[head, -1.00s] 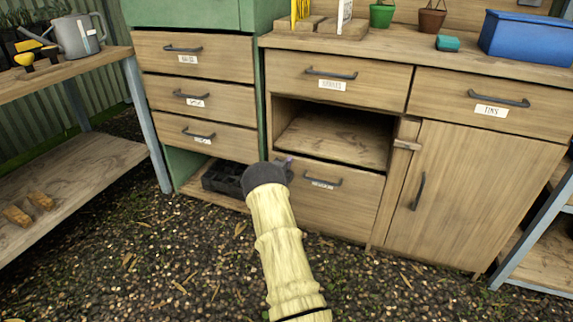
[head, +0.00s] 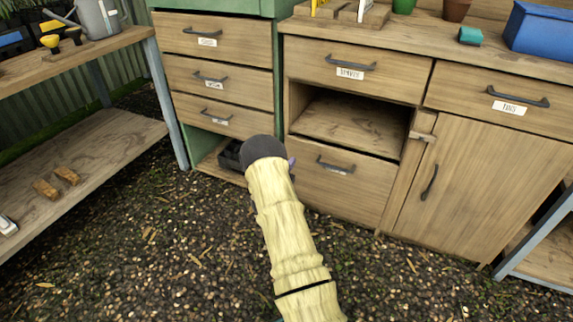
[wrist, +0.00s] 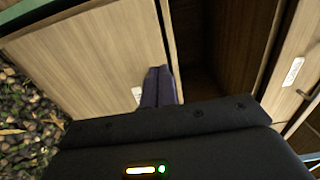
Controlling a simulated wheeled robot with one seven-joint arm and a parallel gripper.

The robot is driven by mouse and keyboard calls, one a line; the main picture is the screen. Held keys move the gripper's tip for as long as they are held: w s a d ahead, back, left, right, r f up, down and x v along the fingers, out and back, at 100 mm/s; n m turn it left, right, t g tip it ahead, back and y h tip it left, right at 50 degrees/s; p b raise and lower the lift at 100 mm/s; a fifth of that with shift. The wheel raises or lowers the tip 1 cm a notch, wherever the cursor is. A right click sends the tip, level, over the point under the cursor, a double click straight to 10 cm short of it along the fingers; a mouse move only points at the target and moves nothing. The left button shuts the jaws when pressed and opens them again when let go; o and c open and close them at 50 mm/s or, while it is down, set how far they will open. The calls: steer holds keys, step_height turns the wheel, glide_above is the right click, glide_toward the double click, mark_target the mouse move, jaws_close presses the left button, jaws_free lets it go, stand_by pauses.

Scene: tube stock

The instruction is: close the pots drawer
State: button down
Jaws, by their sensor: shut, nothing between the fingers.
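A wooden drawer front (head: 342,190) with a dark handle and a small white label sits below an open cubby; its label is too blurred to read, so I cannot tell if it is the pots drawer. It looks flush or nearly so with the cabinet. In the wrist view the drawer front (wrist: 95,55) fills the left, with its label beside my fingers. My gripper (wrist: 158,72) is shut and empty, its tips close to this front near its top edge; I cannot tell if they touch. In the head view my forearm mostly hides the gripper; a purple bit shows beside it.
An open cubby (head: 350,128) lies between this drawer and an upper drawer (head: 355,75). A door (head: 455,195) stands to the right. Three shut-looking drawers (head: 218,85) are at left above a black tray (head: 230,157). A bench (head: 85,170) stands farther left. The gravel floor in front is clear.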

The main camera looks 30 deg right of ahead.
steer(key=v, duration=0.3)
steer(key=shift+s+p, duration=0.15)
steer(key=shift+p, duration=0.15)
